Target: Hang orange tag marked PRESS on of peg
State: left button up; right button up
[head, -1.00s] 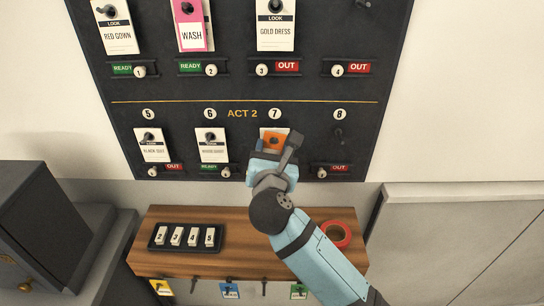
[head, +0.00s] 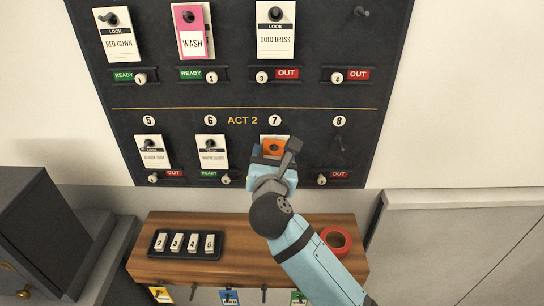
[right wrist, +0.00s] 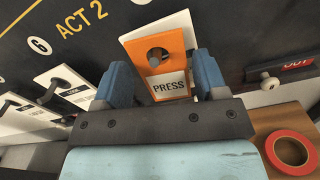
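The orange tag marked PRESS (right wrist: 168,74) is at peg position 7, in front of a white card (right wrist: 186,28). Its hole shows in the right wrist view, but I cannot clearly tell whether the peg passes through it. In the head view the orange tag (head: 270,154) shows just above my right gripper (head: 273,166). In the right wrist view my right gripper (right wrist: 163,82) has its blue fingers apart, one on each side of the tag, with a narrow gap at the left. My left gripper is not in view.
The dark board (head: 190,130) carries several tagged pegs. Peg 8 (head: 340,143) is bare. Below, a wooden shelf (head: 200,268) bears a black tray (head: 158,252) of number tiles and a red tape roll (head: 336,240). Colored tags hang under its front edge.

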jog(key=shift+o, duration=0.9)
